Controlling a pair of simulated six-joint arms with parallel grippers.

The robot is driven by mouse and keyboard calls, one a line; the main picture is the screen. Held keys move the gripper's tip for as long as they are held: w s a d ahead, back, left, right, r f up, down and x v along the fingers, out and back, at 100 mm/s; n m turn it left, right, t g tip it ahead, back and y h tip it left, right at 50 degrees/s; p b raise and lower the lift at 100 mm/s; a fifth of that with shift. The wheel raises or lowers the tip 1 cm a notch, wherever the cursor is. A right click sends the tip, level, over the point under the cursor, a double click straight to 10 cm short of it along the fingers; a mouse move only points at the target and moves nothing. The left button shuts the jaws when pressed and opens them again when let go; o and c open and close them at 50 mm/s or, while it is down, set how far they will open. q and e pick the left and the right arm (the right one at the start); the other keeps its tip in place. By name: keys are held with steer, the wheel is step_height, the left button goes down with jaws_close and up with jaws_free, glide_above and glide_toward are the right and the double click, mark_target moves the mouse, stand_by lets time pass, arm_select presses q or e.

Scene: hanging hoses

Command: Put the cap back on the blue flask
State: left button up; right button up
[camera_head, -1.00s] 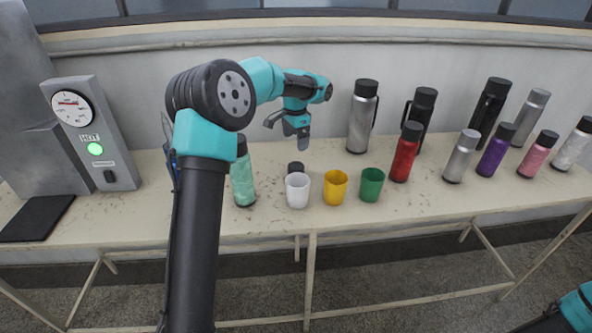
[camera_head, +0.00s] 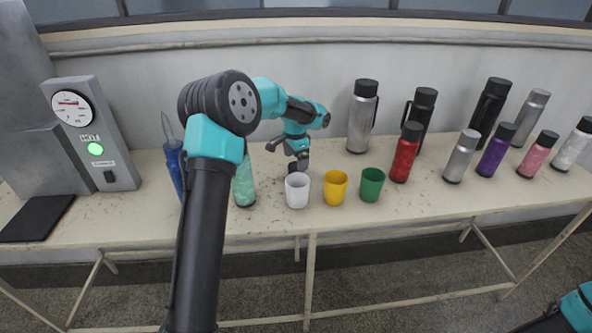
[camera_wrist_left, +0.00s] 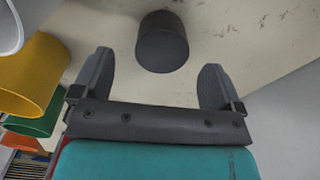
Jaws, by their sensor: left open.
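The blue flask (camera_head: 172,167) stands on the table at the left, partly hidden behind my left arm. It shows no dark cap; a thin grey pointed shape rises from its top. A dark cylindrical cap (camera_wrist_left: 163,42) lies on the table, ahead of and between the fingers of my left gripper (camera_wrist_left: 157,72) in the wrist view. The fingers are open, with nothing between the tips. In the head view my left gripper (camera_head: 298,161) points down just behind the white cup (camera_head: 297,191) and mostly hides the cap. My right gripper is out of view.
A yellow cup (camera_head: 335,188) and a green cup (camera_head: 371,185) stand beside the white one. A mint flask (camera_head: 244,184) stands between my arm and the white cup. Several capped flasks fill the right side. A gauge box (camera_head: 92,135) stands at the left.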

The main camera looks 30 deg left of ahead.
arm_select(q)
step_height(320, 180, down, 4)
steer(key=shift+w+f, duration=0.15)
steer(key=shift+f, duration=0.1)
stand_by(0.4)
steer(key=c, duration=1)
